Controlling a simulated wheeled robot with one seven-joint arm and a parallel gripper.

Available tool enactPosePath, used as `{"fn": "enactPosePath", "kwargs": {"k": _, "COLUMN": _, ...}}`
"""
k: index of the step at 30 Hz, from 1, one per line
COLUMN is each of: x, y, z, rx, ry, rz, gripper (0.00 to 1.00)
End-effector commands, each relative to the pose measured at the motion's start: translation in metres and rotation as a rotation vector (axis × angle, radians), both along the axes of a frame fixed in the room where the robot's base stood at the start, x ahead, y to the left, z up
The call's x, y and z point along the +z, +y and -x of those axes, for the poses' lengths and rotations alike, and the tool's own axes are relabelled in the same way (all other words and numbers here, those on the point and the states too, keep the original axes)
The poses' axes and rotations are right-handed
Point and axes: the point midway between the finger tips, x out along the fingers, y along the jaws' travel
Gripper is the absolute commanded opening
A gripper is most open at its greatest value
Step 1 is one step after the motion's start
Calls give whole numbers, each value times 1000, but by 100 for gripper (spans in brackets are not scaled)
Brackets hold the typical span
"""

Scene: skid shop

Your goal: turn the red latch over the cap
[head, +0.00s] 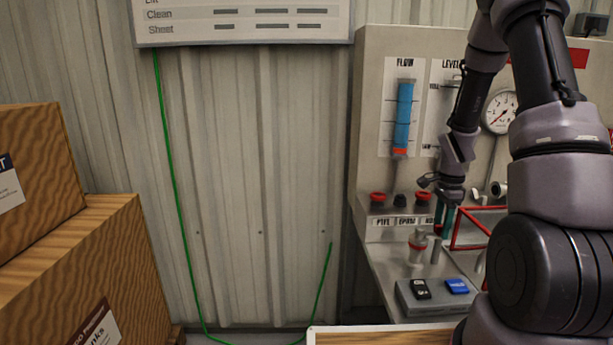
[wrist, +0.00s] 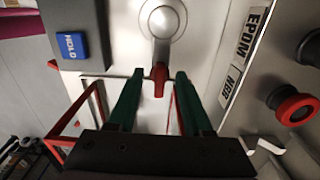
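The cap (wrist: 163,20) is a round silver dome at the top of the wrist view. A short metal arm runs from it to the red latch tip (wrist: 158,82). My gripper (wrist: 160,74) is open, with its two green fingers on either side of the red tip and a gap visible on both sides. I cannot tell how far the fingertips are above it. In the head view, my gripper (head: 441,233) points down over the skid's ledge, just right of the silver capped fitting (head: 417,246) with red on it.
A grey box with a black button (head: 422,289) and a blue button (head: 457,286) stands in front of the fitting. Red and black knobs (head: 378,199) line the panel behind. A red frame (head: 470,228) is beside my gripper. Cardboard boxes (head: 75,270) stand far left.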

Motion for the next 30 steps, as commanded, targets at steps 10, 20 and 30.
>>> {"fn": "enactPosePath", "kwargs": {"k": 10, "x": 7, "y": 0, "z": 0, "rx": 0, "ry": -2, "rz": 1, "gripper": 50}}
{"fn": "enactPosePath", "kwargs": {"k": 20, "x": 34, "y": 0, "z": 0, "rx": -1, "ry": -1, "rz": 1, "gripper": 50}}
{"fn": "enactPosePath", "kwargs": {"k": 30, "x": 61, "y": 0, "z": 0, "rx": 0, "ry": -1, "rz": 1, "gripper": 50}}
